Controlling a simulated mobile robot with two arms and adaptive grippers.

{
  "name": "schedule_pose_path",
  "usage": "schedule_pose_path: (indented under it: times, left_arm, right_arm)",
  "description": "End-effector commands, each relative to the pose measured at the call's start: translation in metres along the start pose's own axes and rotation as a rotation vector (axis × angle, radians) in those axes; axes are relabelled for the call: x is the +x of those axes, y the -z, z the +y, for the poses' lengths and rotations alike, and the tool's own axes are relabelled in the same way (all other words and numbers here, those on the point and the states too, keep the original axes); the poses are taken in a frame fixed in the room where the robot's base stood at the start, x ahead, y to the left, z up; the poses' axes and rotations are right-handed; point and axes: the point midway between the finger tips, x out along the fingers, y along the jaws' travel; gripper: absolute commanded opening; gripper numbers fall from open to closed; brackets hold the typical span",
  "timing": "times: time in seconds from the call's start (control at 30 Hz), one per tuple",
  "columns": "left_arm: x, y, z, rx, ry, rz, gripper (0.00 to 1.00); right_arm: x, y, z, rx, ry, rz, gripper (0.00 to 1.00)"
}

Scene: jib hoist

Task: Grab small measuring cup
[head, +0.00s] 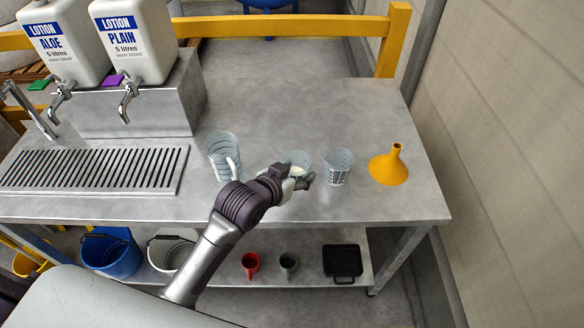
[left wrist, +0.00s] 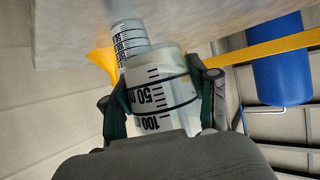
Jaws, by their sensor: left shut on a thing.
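My left gripper (head: 299,181) reaches over the front of the steel table and is shut on a small clear measuring cup (head: 299,158). In the left wrist view the cup (left wrist: 160,92) sits between the two fingers (left wrist: 163,105), with dark rings and 50 and 100 marks on its wall. In the head view the gripper hides its lower part, so I cannot tell whether it touches the table. A second clear measuring cup (head: 338,167) stands just to its right and also shows in the left wrist view (left wrist: 128,38). My right gripper is not in view.
A larger clear jug (head: 220,150) stands left of the gripper. A yellow funnel (head: 389,168) stands at the right. Lotion containers (head: 135,40) and a drain grille (head: 95,170) are at the left. The back of the steel table (head: 290,110) is clear. Buckets and mugs are below.

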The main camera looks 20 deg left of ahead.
Motion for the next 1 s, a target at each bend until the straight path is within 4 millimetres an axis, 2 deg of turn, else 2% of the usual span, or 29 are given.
schedule_pose_path:
  times: [0.4,1.0]
  left_arm:
    - [-0.023,0.008,0.024,-0.001,-0.001,0.001,0.24]
    - [-0.030,0.009,0.030,-0.001,0.000,0.001,0.24]
  right_arm:
    - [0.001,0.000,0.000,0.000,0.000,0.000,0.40]
    - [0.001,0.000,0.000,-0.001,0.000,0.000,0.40]
